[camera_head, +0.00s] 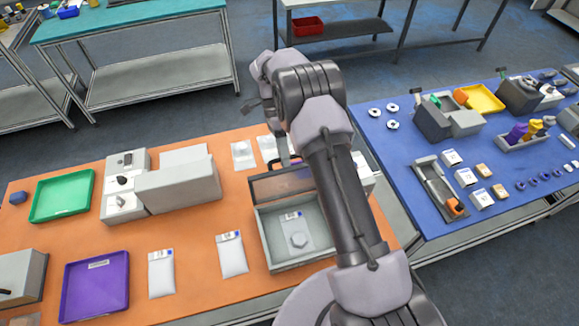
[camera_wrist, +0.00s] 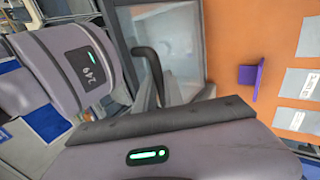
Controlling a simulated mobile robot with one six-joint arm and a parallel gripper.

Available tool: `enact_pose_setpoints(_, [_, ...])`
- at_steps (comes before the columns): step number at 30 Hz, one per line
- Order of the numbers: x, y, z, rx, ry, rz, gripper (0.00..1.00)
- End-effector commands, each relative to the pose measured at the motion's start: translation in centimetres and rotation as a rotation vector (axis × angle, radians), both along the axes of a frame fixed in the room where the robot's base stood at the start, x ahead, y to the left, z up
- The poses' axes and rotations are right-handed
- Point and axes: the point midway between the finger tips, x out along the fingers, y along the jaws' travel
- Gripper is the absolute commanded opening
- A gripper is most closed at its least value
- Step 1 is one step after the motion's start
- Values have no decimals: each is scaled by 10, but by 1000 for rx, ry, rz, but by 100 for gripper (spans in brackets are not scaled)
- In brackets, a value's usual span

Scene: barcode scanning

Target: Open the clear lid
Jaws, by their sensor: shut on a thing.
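A grey box (camera_head: 262,236) stands near the front edge of the orange table. Its clear lid (camera_head: 278,184) is raised and tilted up along the far side, so the inside shows. A clear bag with a white label (camera_head: 296,236) and a round grey part lies inside. In the wrist view the clear lid (camera_wrist: 172,35) is a pale see-through panel in a grey frame. My gripper (camera_wrist: 166,90) is shut on the dark curved handle (camera_wrist: 148,58) at the lid's edge. In the head view my arm hides part of the box's right side and most of the gripper.
White bags (camera_head: 232,255) lie left of the box. A purple tray (camera_head: 95,286), a green tray (camera_head: 62,195) and a grey machine (camera_head: 178,190) stand farther left. A blue table (camera_head: 430,228) with parts is at the right.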

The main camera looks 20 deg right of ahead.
Motion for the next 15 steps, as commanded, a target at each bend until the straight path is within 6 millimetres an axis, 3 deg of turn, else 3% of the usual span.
enact_pose_setpoints(6, [23, 0, -3, 1, 2, 0, 0])
enact_pose_setpoints(15, [37, 1, -6, 2, 3, -2, 0])
